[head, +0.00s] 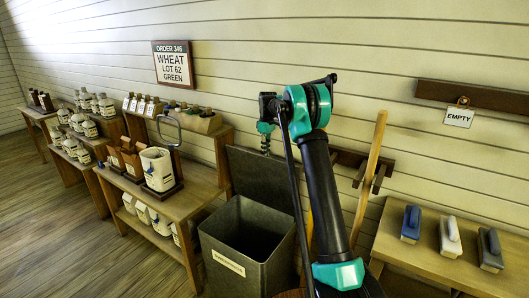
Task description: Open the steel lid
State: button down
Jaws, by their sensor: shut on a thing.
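The steel lid (262,180) is a dark grey panel standing raised at the back of a grey steel bin (236,262). The bin's mouth is uncovered and its inside is dark. My gripper (265,148) points down at the lid's upper edge and is shut on the lid there. The fingertips are small in the picture and the exact grip is hard to make out. My arm hides the lid's right part and some of the bin's right side.
A wooden bench (180,205) with a white sack (157,168) stands left of the bin. A wooden pole (370,180) leans at the wall on the right. A right-hand table (425,262) bears a blue-handled brush (411,224) and two others. Floor at left is clear.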

jog(key=shift+d+f, duration=0.25)
jog(key=shift+f, duration=0.2)
jog(key=shift+d+f, duration=0.2)
jog(key=shift+f, duration=0.25)
jog(key=c, duration=2)
grip_release()
jog(key=shift+w, duration=0.1)
jog(key=shift+o, duration=1.2)
jog(key=shift+w+f, duration=0.2)
jog(key=shift+f, duration=0.15)
jog(key=shift+o, duration=0.9)
jog(key=shift+a+r, duration=0.1)
jog(key=shift+r, duration=0.05)
notch_tip(320, 180, up, 12)
jog(key=shift+w+d, duration=0.2)
jog(key=shift+w, duration=0.1)
